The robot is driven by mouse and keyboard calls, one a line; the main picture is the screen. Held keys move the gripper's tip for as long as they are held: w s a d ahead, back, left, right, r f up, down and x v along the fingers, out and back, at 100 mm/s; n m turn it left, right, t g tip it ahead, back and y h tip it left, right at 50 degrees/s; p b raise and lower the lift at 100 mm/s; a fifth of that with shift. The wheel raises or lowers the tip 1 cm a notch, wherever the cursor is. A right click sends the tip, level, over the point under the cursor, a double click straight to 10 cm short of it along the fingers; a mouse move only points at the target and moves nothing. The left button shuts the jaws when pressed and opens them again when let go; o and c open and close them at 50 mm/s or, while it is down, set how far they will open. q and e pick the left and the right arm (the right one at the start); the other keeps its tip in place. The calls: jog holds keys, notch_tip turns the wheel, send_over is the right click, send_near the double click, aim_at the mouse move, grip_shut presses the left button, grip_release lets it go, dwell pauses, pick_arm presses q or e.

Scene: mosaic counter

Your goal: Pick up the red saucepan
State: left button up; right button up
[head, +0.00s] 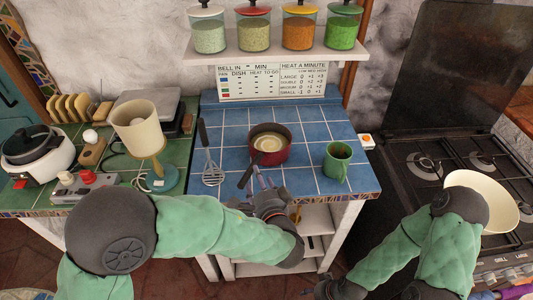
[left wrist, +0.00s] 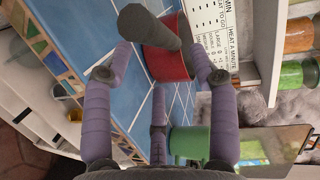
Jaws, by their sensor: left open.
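The red saucepan (head: 276,157) stands on the blue tiled counter, with a pale inside and a dark handle (head: 247,177) pointing toward my left gripper. My left gripper (head: 263,181) is open at the counter's front edge, close to the handle. In the left wrist view, the red saucepan (left wrist: 168,64) lies beyond the fingers, and its dark handle (left wrist: 148,27) crosses the gap between the purple fingertips of my left gripper (left wrist: 158,52). I cannot tell whether a finger touches the handle. My right gripper (head: 332,287) is partly seen at the bottom edge, its fingers unclear.
A green mug (head: 337,161) stands right of the pan; it also shows in the left wrist view (left wrist: 189,143). A slotted spatula (head: 210,160) lies to the left. A lamp (head: 139,130) is farther left. A stove (head: 430,150) is on the right.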

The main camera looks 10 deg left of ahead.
aim_at(261, 158)
pick_arm(q)
jog(key=shift+r+b+x, duration=0.15)
jog(key=shift+b+x, duration=0.3)
jog(key=shift+x, duration=1.15)
jog(key=shift+r+b+x, duration=0.1)
jog(key=shift+b+x, duration=0.3)
jog(key=shift+x, duration=1.15)
grip_shut()
jog(key=shift+w+r, duration=0.15)
jog(key=shift+r, duration=0.1)
